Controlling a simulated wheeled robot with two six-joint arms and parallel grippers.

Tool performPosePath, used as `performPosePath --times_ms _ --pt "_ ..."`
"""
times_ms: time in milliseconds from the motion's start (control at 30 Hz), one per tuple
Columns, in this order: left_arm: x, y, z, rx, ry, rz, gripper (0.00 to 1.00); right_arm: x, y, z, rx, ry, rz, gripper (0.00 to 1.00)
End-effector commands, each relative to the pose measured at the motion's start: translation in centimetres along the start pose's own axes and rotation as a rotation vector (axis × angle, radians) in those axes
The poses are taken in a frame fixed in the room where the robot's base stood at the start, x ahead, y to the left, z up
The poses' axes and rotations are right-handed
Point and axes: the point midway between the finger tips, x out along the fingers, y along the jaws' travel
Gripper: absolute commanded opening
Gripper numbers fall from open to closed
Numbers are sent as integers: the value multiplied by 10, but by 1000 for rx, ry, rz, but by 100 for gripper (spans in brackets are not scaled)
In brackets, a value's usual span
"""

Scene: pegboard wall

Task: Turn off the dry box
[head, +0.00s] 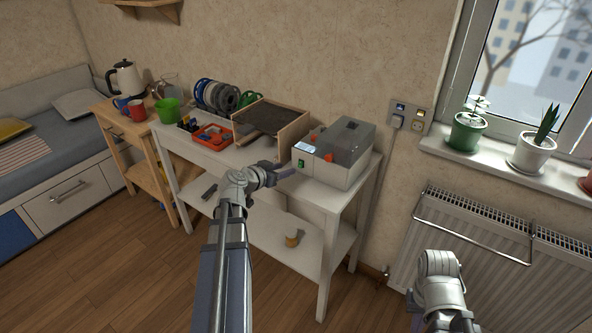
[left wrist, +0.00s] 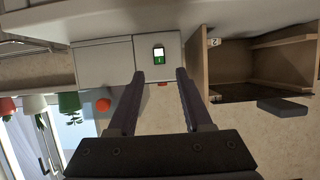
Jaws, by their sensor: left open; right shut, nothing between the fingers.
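The dry box (head: 346,143) is a grey and white box with a dark translucent lid, at the right end of the white table. Its front carries a small green and white rocker switch (head: 301,163); in the left wrist view the switch (left wrist: 158,57) shows on the pale front panel (left wrist: 105,62), straight ahead between my fingers. My left gripper (head: 286,173) is open and empty, its fingers pointing at the switch and apparently a short gap away. It also fills the lower left wrist view (left wrist: 159,76). My right gripper (head: 414,302) is shut and empty, low in front of the radiator, far from the box.
An orange tool tray (head: 212,134), spools (head: 217,94) and a green cup (head: 168,110) are further left. A wall socket (head: 409,115) and a radiator (head: 470,245) are to the right.

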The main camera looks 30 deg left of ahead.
Motion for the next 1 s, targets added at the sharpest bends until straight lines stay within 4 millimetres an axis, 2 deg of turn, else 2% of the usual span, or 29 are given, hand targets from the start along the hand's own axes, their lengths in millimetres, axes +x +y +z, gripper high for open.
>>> performPosePath --times_ms 267,600,733,933,1000 --pt "22 1 1 1 -2 5 50 9 -1 0 0 0 0 0" --pt "72 1 2 0 -2 4 50 28 -3 -2 0 0 0 0" --pt "79 2 1 -1 -2 4 50 30 -3 -2 0 0 0 0" --pt "78 2 0 -1 -3 3 50 29 -3 -2 0 0 0 0" --pt "78 2 0 -1 -3 3 44 29 -3 -2 0 0 0 0"
